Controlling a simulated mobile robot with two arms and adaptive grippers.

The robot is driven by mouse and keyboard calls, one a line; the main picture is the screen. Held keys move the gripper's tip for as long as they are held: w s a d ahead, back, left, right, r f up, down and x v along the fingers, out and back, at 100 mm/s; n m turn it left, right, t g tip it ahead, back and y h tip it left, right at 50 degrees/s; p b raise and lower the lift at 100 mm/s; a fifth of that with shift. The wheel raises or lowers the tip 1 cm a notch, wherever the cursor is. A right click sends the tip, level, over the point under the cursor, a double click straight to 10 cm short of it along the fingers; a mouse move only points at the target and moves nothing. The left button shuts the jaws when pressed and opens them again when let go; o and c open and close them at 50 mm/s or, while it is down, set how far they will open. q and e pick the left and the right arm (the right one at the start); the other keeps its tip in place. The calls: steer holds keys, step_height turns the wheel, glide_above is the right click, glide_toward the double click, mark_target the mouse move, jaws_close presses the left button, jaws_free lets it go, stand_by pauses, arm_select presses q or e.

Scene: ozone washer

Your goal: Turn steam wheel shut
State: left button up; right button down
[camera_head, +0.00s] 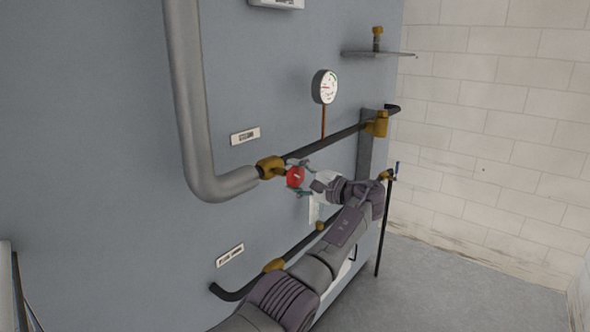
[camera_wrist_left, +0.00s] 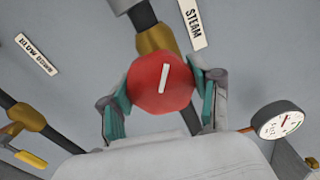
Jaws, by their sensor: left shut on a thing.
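The red steam wheel (camera_head: 295,178) sits on a brass valve on the grey panel, at the end of the thick grey pipe. In the left wrist view the wheel (camera_wrist_left: 161,83) is a red knob with a white bar on its face, tilted slightly from upright. My left gripper (camera_head: 297,177) comes in from the right side of the wheel. In the left wrist view its two teal-padded fingers (camera_wrist_left: 163,95) are shut on the wheel from both sides. A "STEAM" label (camera_wrist_left: 192,22) is beside the valve. My right gripper is not in view.
A round gauge (camera_head: 325,87) stands above the black pipe. A thick grey pipe (camera_head: 188,100) runs down left of the wheel. A lower black pipe with brass fittings (camera_head: 275,265) passes near my arm.

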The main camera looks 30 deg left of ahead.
arm_select(q)
steer(key=m+p, duration=0.1)
steer(key=m, duration=0.1)
steer(key=m+p, duration=0.4)
steer(key=shift+r+m, duration=0.3)
steer(key=m+p, duration=0.2)
steer(key=shift+f+m, duration=0.1)
steer(key=shift+m, duration=0.3)
steer(key=shift+f+m+p, duration=0.1)
steer(key=shift+m+p, duration=0.25)
steer(key=shift+m, duration=0.25)
steer(key=shift+f+m, duration=0.15)
steer(key=shift+m, duration=0.15)
steer(key=o, duration=1.2)
steer(key=shift+w, duration=0.1)
steer(key=shift+c, duration=0.2)
steer(key=shift+d, duration=0.2)
steer(key=s+d, duration=0.1)
steer(key=d, duration=1)
steer(key=shift+d, duration=0.35)
